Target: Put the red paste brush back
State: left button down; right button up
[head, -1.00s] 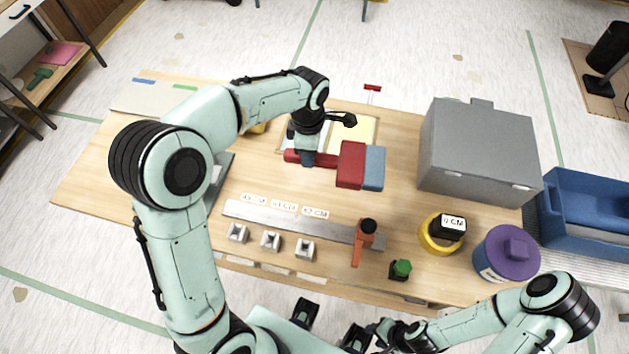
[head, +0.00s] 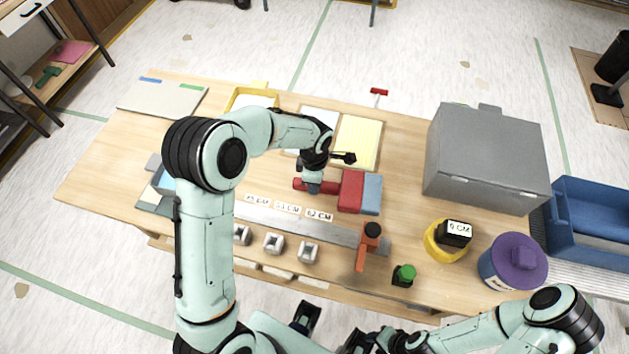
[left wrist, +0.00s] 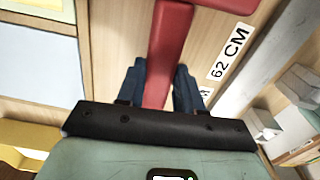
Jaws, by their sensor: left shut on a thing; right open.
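The red paste brush (head: 351,190) has a red handle, a red block and a blue-grey end that faces right in the head view. My left gripper (head: 313,188) is shut on its handle. In the left wrist view the dark fingers of my left gripper (left wrist: 160,88) stand on both sides of the red handle (left wrist: 169,30). The brush is over the middle of the table, just behind the long metal ruler (head: 330,229). I cannot tell its height above the wood. My right gripper (head: 329,328) is open and empty at the table's front edge.
Behind the brush lie a yellow sheet (head: 358,143) and a yellow tray (head: 236,101). A grey box (head: 487,160), a yellow tape ring (head: 437,250), a purple-lidded tub (head: 513,262), an orange-handled tool (head: 368,245) and a green-topped item (head: 404,274) stand to the right and front.

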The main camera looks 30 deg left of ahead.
pick_arm(q)
jog(key=c, duration=0.7)
grip_release()
jog(key=shift+f, duration=0.15)
jog(key=shift+c, duration=0.2)
jog(key=shift+s+f, duration=0.1)
jog(key=shift+f, duration=0.1)
notch_tip(320, 180, up, 14)
jog(key=shift+w+f+p, duration=0.25)
jog(key=shift+p, duration=0.1)
